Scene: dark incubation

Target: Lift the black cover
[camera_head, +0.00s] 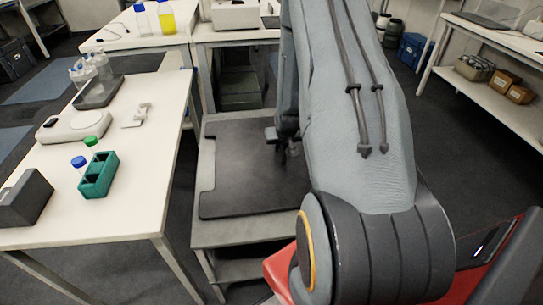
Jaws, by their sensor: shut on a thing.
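A black box-shaped cover (25,203) sits at the left edge of the view, on the front left of the white table; its left side is cut off by the frame. My gripper (283,154) is small and dark, pointing down over the black mat, well to the right of the box. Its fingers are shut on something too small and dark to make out. My arm hides part of the area around it.
The black mat (245,165) lies bare on a low grey stand beside the white table (150,185).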

